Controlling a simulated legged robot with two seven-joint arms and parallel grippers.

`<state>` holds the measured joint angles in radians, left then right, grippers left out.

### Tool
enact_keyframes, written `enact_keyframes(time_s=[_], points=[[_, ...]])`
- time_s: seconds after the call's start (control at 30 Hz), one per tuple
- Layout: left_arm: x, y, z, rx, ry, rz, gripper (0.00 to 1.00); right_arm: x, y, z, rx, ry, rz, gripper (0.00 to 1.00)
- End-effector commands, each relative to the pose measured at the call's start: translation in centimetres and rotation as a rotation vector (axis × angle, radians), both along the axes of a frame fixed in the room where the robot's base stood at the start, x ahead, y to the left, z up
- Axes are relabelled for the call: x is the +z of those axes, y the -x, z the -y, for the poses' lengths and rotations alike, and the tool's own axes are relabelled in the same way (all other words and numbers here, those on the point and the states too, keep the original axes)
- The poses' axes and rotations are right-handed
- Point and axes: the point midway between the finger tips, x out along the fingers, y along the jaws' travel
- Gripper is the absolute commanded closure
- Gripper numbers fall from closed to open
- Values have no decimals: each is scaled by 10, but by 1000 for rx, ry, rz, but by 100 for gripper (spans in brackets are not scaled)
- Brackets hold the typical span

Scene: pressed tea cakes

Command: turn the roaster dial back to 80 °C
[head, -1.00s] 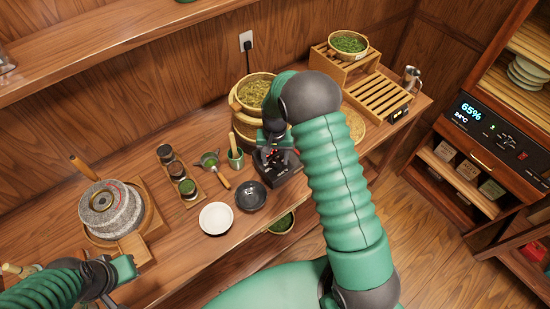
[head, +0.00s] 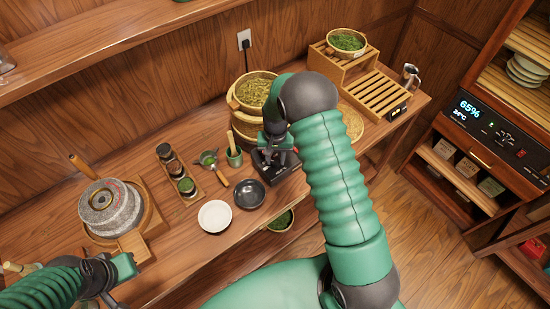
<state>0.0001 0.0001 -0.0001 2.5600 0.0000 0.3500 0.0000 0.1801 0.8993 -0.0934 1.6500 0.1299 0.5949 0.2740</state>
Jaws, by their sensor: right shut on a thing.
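A small red spot shows beside the fingers. My left gripper (head: 118,289) is at the lower left, in front of the bench and away from the roaster. Its fingers are too unclear to tell whether they are open.
A white bowl (head: 215,216) and a dark bowl (head: 249,194) sit left of the roaster. A green cup (head: 235,157) and bamboo steamer (head: 250,119) stand close behind. A stone mill (head: 109,208) is at left, a slatted rack (head: 376,97) at right. My right arm covers part of the bench.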

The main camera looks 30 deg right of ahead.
Motion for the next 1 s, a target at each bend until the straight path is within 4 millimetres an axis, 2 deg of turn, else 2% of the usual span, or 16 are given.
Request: enact_keyframes(time_s=[0.37, 1.0], points=[[-3, 0, 0, 0, 0, 0, 100, 0, 1, -2, 99, -4, -5, 100], [-9, 0, 0, 0, 0, 0, 100, 0, 2, -1, 575, -5, -6, 100]])
